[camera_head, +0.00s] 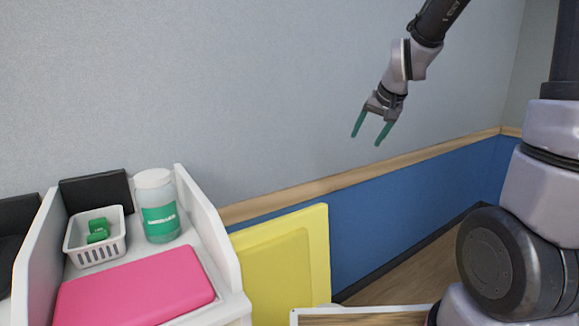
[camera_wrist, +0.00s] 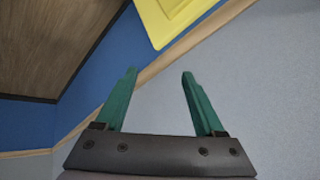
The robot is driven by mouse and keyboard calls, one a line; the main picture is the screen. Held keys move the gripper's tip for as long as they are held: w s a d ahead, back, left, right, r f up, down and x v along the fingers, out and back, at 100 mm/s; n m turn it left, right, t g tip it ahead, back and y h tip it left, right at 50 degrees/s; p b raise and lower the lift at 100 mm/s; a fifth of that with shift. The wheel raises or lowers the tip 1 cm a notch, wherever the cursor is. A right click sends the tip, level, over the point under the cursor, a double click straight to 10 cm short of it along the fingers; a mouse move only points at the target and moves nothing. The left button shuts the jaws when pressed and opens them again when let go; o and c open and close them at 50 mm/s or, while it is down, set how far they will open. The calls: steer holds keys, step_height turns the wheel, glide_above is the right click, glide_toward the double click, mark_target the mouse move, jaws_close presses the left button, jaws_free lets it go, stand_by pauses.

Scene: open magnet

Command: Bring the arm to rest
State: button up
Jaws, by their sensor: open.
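My gripper (camera_head: 369,132) hangs in the air at the upper right of the head view, in front of the grey wall. Its two green fingers point down and are spread apart, with nothing between them. In the wrist view my gripper (camera_wrist: 158,88) also shows open and empty, with both fingers apart. My arm reaches in from the top of the head view, and another part of my arm fills the right edge.
A white shelf unit (camera_head: 228,262) stands at lower left. It holds a white basket (camera_head: 98,252) with green items, a jar (camera_head: 157,205) and a pink box (camera_head: 135,291). A yellow panel (camera_head: 290,262) stands beside it. Air around my gripper is clear.

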steer(key=s+d+r, duration=0.1)
steer(key=s+r, duration=0.4)
steer(key=s, duration=0.6)
steer(key=s+d+r, duration=0.2)
steer(key=s+r, duration=0.3)
steer(key=s, duration=0.5)
steer(key=shift+s+d+r+m+t, duration=0.15)
steer(key=shift+s+d+m+t, duration=0.1)
steer(key=shift+s+m+t, duration=0.15)
steer(key=shift+w, duration=0.1)
